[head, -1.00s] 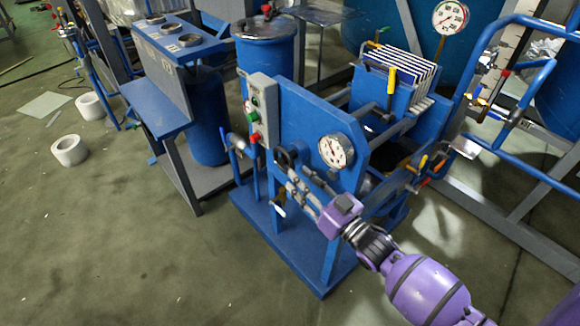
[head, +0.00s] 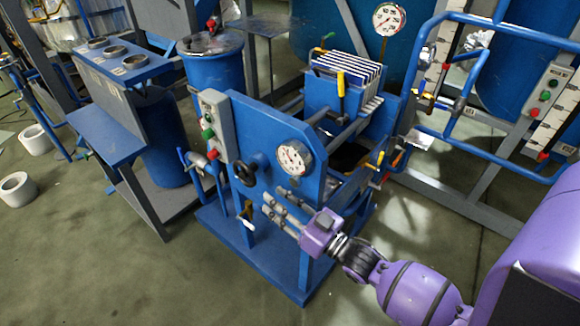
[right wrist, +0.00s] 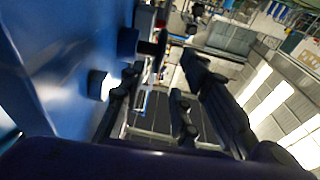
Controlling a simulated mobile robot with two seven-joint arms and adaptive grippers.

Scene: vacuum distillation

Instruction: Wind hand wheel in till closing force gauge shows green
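The black hand wheel (head: 245,168) is on the blue front plate of the press (head: 262,135), left of the round white closing force gauge (head: 295,158). The gauge's needle and colour bands are too small to read surely. My right gripper (head: 271,203) is below and to the right of the wheel, apart from it, with its grey fingers spread and nothing between them. In the right wrist view the dark fingers (right wrist: 155,112) are spread beside the blue plate. A dark round part shows near them, but I cannot tell whether it is the wheel. My left gripper is not in view.
A grey button box (head: 216,125) stands left of the wheel. A yellow-handled lever (head: 341,92) and white plates (head: 350,65) are behind the gauge. Blue tube railing (head: 480,150) is at the right. Open floor (head: 120,270) lies at front left.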

